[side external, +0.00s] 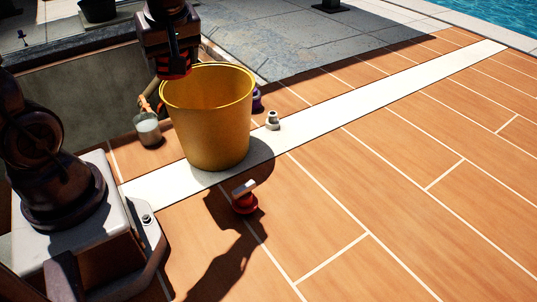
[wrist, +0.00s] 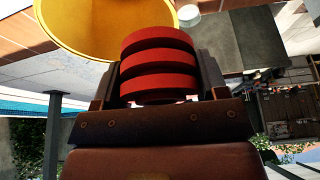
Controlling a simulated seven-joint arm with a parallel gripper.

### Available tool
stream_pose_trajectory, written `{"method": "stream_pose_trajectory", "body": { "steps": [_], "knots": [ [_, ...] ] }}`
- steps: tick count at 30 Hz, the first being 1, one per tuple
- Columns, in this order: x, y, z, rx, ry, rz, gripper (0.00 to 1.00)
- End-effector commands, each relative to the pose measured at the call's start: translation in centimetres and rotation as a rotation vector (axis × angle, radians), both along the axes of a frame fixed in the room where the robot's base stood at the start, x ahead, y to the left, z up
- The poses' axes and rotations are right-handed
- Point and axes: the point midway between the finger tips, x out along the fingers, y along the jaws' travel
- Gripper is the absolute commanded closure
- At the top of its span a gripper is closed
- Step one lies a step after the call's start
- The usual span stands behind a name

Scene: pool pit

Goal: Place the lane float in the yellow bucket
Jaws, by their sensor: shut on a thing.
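The lane float is a red ribbed cylinder (wrist: 158,66), held between the two fingers of my gripper (wrist: 160,78) in the wrist view. In the side view my gripper (side external: 172,62) is up near the rear left rim of the yellow bucket, with a little of the red float (side external: 176,72) showing beneath it. The yellow bucket (side external: 212,125) stands upright on the tiles. Its open mouth (wrist: 85,22) shows at the upper left of the wrist view, beside the float. The bucket's floor is hidden.
A red and white object (side external: 244,198) lies in front. Tiles at right are clear; a pool (side external: 490,15) lies beyond.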

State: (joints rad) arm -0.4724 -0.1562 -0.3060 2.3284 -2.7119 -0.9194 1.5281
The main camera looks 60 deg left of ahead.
Motion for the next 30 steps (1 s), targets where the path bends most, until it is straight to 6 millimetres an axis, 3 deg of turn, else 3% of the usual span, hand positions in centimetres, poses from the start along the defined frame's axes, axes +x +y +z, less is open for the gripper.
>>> {"method": "stream_pose_trajectory", "body": {
  "steps": [5, 9, 15, 21, 27, 30],
  "knots": [
    [5.4, -2.7, -1.8, -0.005, 0.002, -0.538, 0.61],
    [9.2, -7.0, -3.9, -0.010, 0.001, -0.979, 0.61],
    [11.5, -13.5, -6.8, -0.009, -0.001, -1.414, 0.61],
    [11.4, -16.6, -8.4, -0.002, 0.002, -1.522, 0.61],
    [10.9, -17.6, -9.2, 0.023, 0.020, -1.601, 0.61],
    [10.8, -16.9, -9.3, 0.027, 0.031, -1.633, 0.61]
  ]
}}
